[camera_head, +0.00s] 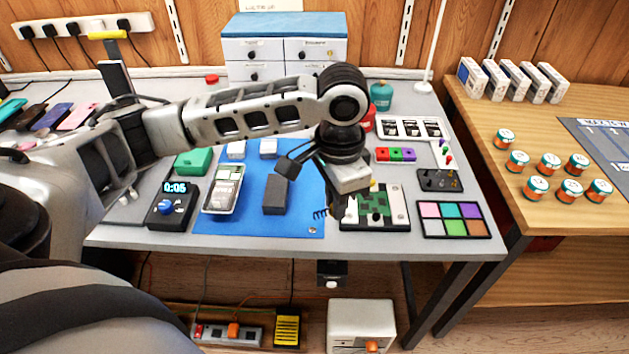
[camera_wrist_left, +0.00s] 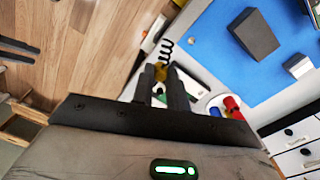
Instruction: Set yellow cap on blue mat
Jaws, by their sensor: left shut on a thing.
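The blue mat (camera_head: 252,222) lies on the grey workbench, and it also shows in the left wrist view (camera_wrist_left: 222,62). My left gripper (camera_head: 338,212) points down near the mat's right edge, by the green circuit board. In the left wrist view its dark fingers (camera_wrist_left: 163,78) are shut on a small yellow thing (camera_wrist_left: 161,71), which looks like the yellow cap. The fingers hide most of the cap. I cannot make it out in the head view.
On the mat are a dark block (camera_head: 275,195), a tray with a phone (camera_head: 222,190) and small white boxes (camera_head: 268,148). A black coil (camera_wrist_left: 168,48) shows just beyond the fingertips. The green circuit board (camera_head: 378,208) stands right of the mat. The mat's front part is clear.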

